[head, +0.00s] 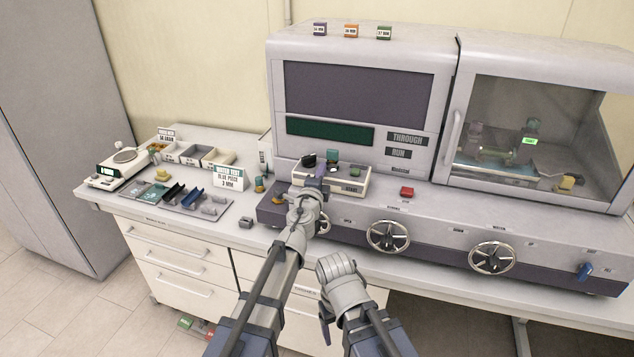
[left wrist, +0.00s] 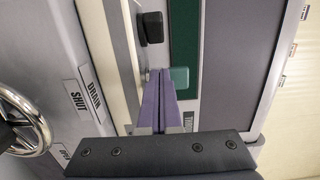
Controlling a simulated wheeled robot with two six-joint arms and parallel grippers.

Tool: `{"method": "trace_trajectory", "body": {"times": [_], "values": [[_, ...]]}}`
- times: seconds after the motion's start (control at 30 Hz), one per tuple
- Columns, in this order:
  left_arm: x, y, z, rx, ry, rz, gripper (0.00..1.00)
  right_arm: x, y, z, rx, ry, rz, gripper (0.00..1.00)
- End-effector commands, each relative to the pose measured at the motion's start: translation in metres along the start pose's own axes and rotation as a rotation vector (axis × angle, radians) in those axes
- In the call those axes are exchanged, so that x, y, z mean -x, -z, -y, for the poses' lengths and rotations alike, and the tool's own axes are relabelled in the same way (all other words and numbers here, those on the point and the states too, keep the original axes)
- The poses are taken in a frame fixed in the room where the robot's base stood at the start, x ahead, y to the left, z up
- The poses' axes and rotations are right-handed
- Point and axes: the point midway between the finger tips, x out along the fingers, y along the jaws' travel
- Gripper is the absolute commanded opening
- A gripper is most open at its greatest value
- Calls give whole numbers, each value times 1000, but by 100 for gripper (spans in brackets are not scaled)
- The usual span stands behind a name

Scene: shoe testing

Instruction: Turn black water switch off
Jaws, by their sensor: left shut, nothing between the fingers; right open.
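A black switch (head: 309,161) sticks up at the left of a small pale box (head: 353,184) on the machine's ledge. It also shows in the left wrist view as a black block (left wrist: 151,27) ahead of the fingertips. A teal switch (head: 332,156) stands to its right; in the left wrist view the teal block (left wrist: 180,77) is close beside the fingertips. My left gripper (head: 319,172) has its purple fingers (left wrist: 154,76) shut and empty, in front of the box near both switches. Contact cannot be told. My right gripper (head: 325,327) is low in front of the cabinet, its fingers mostly hidden.
Handwheels (head: 388,236) and (head: 491,257) stick out from the machine's front, with a blue lever (head: 584,271) at the far right. A red button (head: 407,191) sits on the ledge. A sign (head: 230,177), trays and a scale (head: 120,163) occupy the left counter.

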Motion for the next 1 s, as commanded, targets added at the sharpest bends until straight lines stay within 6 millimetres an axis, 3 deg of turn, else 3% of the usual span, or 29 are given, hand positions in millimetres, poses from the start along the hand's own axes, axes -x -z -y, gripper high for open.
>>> {"method": "trace_trajectory", "body": {"times": [0.33,1.0], "values": [[-25,-26,0,0,2,1,0,-1,0,0,0,0,0,76],[-30,-28,-1,-1,-2,38,0,0,0,0,0,0,0,76]]}}
